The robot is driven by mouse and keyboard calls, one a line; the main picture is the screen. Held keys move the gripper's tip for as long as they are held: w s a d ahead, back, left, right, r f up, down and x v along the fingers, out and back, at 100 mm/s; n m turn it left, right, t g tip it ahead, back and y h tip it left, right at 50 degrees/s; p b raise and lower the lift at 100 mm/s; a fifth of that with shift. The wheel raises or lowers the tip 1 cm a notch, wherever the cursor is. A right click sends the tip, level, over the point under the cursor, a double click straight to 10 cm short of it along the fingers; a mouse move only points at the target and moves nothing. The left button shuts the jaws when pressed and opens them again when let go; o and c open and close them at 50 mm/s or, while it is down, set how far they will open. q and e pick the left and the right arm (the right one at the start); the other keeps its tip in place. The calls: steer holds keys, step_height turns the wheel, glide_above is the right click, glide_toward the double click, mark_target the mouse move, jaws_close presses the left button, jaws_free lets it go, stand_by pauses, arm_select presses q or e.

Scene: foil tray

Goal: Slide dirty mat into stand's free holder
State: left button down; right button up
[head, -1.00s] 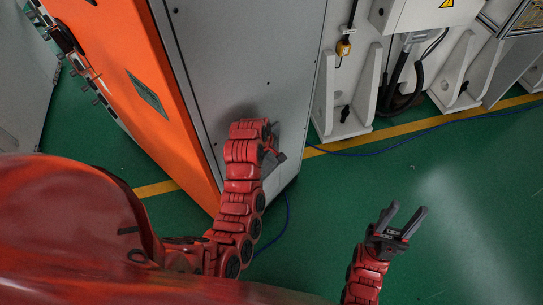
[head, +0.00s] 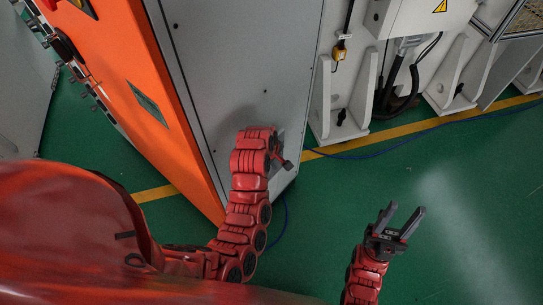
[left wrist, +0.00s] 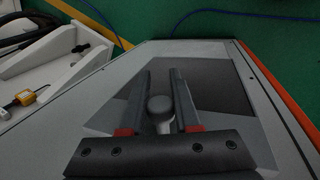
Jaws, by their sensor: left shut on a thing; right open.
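My left gripper (head: 287,164) is in front of the grey side of a cabinet (head: 235,70), mostly hidden behind my own red arm in the head view. In the left wrist view its two dark fingers (left wrist: 160,90) are on either side of a small grey round-ended piece (left wrist: 160,104). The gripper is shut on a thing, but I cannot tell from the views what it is. A dark four-sided patch (left wrist: 222,82) lies beyond the fingers; I cannot tell whether it is a mat or a shadow. My right gripper (head: 402,219) is open and empty above the green floor. I cannot make out the stand.
The cabinet has an orange front (head: 130,90). White brackets (head: 340,105) and a white box (head: 425,12) with black hoses stand at the back right. A blue cable (head: 400,138) runs along the floor near a yellow line (head: 420,126). The green floor at right is clear.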

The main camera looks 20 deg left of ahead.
arm_select(q)
steer(key=s+d+p, duration=0.2)
steer(key=d, duration=0.4)
steer(key=shift+s+d, duration=0.2)
steer(key=shift+s, duration=0.2)
steer(key=shift+f, duration=0.1)
